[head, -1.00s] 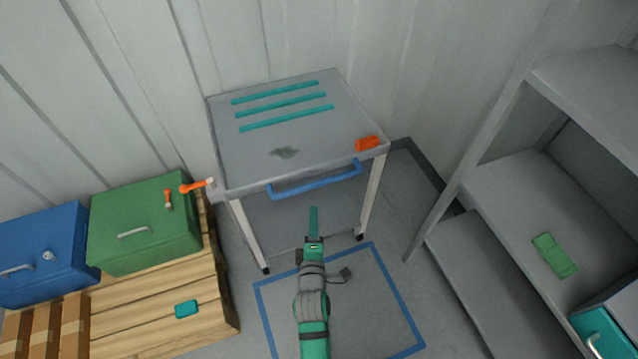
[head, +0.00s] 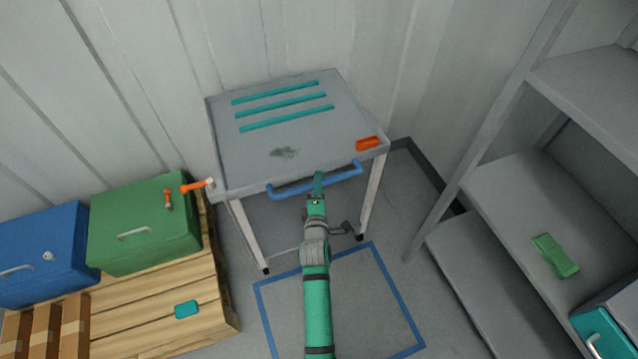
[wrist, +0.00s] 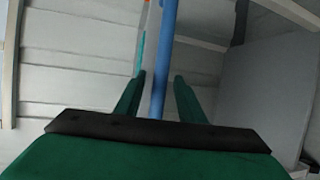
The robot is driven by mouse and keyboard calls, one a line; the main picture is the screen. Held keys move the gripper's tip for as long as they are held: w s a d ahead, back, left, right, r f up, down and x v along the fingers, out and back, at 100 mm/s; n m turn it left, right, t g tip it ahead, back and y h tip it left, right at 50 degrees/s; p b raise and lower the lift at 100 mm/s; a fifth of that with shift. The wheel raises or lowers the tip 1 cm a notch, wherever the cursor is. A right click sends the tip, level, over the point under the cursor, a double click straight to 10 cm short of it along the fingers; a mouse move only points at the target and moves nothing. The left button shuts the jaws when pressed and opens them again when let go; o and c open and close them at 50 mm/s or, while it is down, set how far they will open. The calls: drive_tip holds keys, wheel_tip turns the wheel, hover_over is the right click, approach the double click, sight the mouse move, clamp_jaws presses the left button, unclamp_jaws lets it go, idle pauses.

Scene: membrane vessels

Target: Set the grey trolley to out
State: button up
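The grey trolley (head: 240,160) stands against the back wall in the head view, with teal strips on its top and a blue handle bar (head: 290,188) along its front edge. My gripper (head: 318,178) is at the middle of that handle. In the wrist view my gripper (wrist: 158,95) is open, with one green finger on each side of the blue bar (wrist: 166,60). The fingers look apart from the bar. An orange item (head: 368,143) is at the trolley's front right corner.
A blue square outline (head: 395,290) marks the floor in front of the trolley. A pallet (head: 150,325) with a green case (head: 145,225) and a blue case (head: 42,255) is on the left. Grey shelving (head: 510,190) is on the right.

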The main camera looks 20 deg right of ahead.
drive_tip(key=shift+w+d, duration=0.2)
drive_tip(key=shift+w, duration=0.25)
clamp_jaws()
drive_tip(key=shift+f, duration=0.1)
